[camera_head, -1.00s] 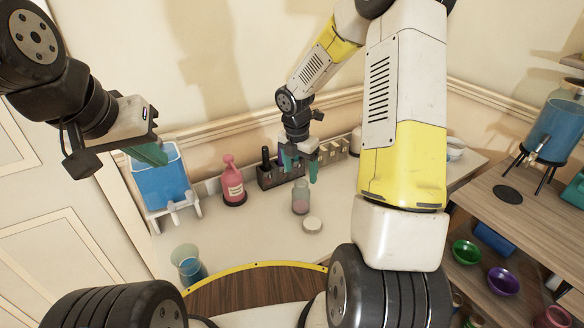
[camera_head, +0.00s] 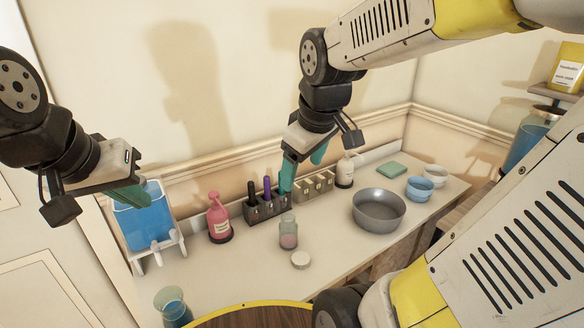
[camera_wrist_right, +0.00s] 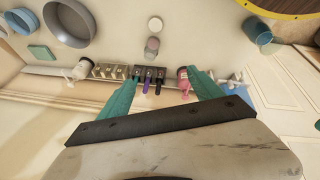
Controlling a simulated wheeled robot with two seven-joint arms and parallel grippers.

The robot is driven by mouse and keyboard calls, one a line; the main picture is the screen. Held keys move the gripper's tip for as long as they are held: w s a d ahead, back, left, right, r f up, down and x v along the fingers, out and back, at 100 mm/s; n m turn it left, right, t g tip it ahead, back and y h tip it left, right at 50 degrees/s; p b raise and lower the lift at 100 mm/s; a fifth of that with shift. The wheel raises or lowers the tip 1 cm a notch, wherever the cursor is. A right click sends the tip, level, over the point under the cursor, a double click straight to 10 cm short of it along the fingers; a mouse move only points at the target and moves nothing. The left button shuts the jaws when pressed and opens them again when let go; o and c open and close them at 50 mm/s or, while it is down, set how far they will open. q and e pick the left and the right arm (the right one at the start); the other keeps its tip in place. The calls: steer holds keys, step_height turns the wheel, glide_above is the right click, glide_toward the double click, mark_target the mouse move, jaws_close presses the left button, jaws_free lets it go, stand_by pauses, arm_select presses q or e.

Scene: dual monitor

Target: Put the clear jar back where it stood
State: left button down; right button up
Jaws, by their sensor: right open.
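The clear jar (camera_head: 288,232), with some pinkish content, stands upright on the white table, just behind a round white lid (camera_head: 300,260). The jar also shows in the right wrist view (camera_wrist_right: 152,46), with the lid (camera_wrist_right: 155,23) beside it. My right gripper (camera_head: 304,170) is open and empty, raised above the back of the table and apart from the jar. Its two teal fingers are spread wide in the right wrist view (camera_wrist_right: 163,90). My left gripper (camera_head: 140,197) hangs at the left, in front of the blue container; its finger gap is not clear.
Behind the jar is a dark rack (camera_head: 268,208) with markers. Left of it stands a pink bottle (camera_head: 219,222), then a blue container (camera_head: 148,222) on a white stand. A grey bowl (camera_head: 379,209) stands right. A glass beaker (camera_head: 172,304) is at front left.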

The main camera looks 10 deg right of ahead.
steer(key=s+a+r+m+t+y, duration=0.1)
steer(key=s+r+m, duration=0.1)
steer(key=s+m, duration=0.4)
steer(key=shift+s+a+m+t+y, duration=0.15)
steer(key=shift+m+t+y, duration=0.15)
steer(key=shift+y, duration=0.1)
